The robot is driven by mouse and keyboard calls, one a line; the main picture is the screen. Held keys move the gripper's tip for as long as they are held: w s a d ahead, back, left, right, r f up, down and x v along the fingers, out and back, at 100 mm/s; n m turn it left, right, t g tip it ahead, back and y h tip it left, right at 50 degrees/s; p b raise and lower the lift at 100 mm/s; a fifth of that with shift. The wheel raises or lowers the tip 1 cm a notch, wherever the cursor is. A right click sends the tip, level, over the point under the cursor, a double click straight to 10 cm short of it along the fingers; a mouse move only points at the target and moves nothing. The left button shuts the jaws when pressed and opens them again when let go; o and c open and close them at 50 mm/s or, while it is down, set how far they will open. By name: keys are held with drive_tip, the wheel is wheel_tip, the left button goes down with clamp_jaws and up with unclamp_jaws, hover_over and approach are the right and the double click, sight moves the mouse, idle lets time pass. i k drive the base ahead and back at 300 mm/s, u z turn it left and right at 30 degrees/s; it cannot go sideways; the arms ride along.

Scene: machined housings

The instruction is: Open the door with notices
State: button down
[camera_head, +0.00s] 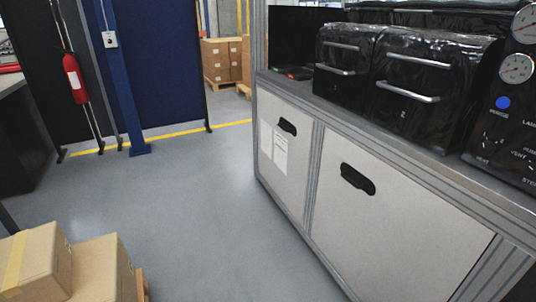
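The door with notices (294,181) is the left one of two light grey panels on the front of the bench cabinet. It carries white paper notices (280,155) and has a dark oval cut-out handle (287,127) near its top. It looks shut, flush with the frame. The panel to its right (390,232) has a larger dark cut-out (357,179) and no notices. My gripper is not in view.
Black machines with silver handles (413,84) stand on the bench top (300,90). Cardboard boxes (100,268) are at the lower left. A blue post (121,75) and a red extinguisher (74,78) stand farther back. Open grey floor (200,210) lies before the cabinet.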

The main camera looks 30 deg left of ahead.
sight(284, 132)
drive_tip(key=u, duration=1.4)
drive_tip(key=i, duration=3.05)
drive_tip(key=z, duration=0.2)
